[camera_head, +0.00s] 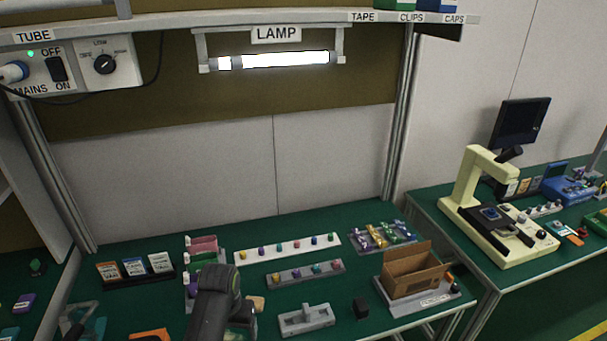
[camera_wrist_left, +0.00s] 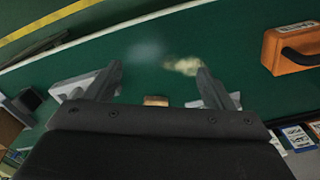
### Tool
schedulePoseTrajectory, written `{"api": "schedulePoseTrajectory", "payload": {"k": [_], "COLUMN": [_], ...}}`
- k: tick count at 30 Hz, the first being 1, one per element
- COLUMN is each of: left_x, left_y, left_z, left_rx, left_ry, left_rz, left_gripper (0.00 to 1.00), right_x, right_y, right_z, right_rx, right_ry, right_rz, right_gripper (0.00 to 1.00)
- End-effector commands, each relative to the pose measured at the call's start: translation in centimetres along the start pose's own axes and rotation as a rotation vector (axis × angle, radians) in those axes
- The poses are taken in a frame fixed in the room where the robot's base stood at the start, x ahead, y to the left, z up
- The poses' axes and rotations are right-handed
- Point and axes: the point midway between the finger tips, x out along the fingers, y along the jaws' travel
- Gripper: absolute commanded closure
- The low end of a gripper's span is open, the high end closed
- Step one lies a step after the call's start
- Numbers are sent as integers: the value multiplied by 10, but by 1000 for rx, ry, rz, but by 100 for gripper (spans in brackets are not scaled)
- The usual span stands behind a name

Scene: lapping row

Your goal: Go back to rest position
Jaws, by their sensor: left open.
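My left arm reaches in from the bottom of the head view, over the green bench (camera_head: 340,285), and hides part of what lies behind it. In the left wrist view my left gripper (camera_wrist_left: 158,88) has its two fingers wide apart. Nothing is held between them. A small tan block (camera_wrist_left: 156,101) shows low between the fingers, partly hidden by the gripper body; I cannot tell its distance from them. A blurred pale patch (camera_wrist_left: 185,66) lies beyond, on the green surface. My right gripper is in neither view.
A grey fixture (camera_head: 306,320), a black block (camera_head: 361,308) and an open cardboard box (camera_head: 408,274) stand right of my arm. A card rack (camera_head: 135,279) is at left. An orange case (camera_wrist_left: 292,50) shows in the wrist view. A lit lamp (camera_head: 285,60) hangs above.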

Motion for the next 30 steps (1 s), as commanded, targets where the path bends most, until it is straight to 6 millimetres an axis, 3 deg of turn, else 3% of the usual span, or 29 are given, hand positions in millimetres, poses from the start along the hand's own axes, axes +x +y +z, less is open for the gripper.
{"api": "schedulePoseTrajectory", "payload": {"k": [8,14,19,24,30], "left_x": [15,23,23,6,-15], "left_y": [-25,-49,-78,-98,-107], "left_z": [37,79,141,201,244], "left_rx": [-44,-84,-124,-144,-146], "left_ry": [40,84,143,205,250], "left_rz": [-7,-23,-59,-100,-132], "left_gripper": [25,25,25,25,25], "right_x": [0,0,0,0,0], "right_y": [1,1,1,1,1], "right_z": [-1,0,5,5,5], "right_rx": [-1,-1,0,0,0], "right_ry": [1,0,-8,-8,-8], "right_rz": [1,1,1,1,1], "right_gripper": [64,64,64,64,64]}}
